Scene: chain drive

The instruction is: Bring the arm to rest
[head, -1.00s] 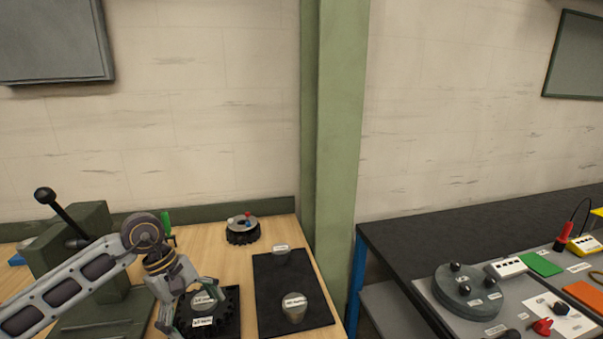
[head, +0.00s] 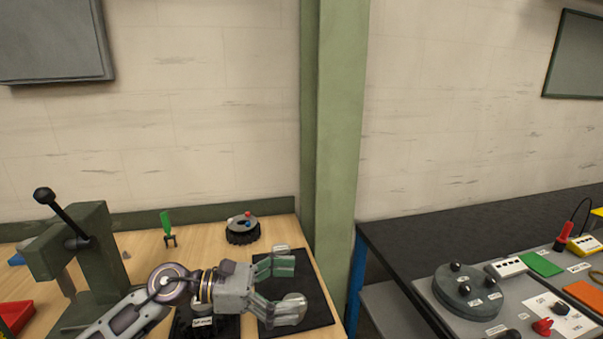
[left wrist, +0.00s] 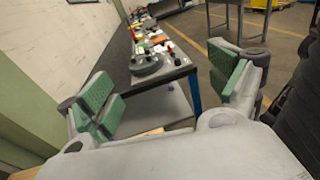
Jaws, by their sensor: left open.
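My left gripper (head: 284,287) is open and empty in the head view, with its fingers pointing right over the black mat (head: 314,308). Its green finger pads also show in the left wrist view (left wrist: 168,98), spread wide with nothing between them. My right gripper is not in view.
A green press (head: 95,250) with a black lever stands at the left, near a red bin (head: 15,315). A round black holder (head: 243,230) and a green-handled tool (head: 167,228) stand behind the arm. A green post (head: 335,150) separates this bench from the dark bench (head: 420,240).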

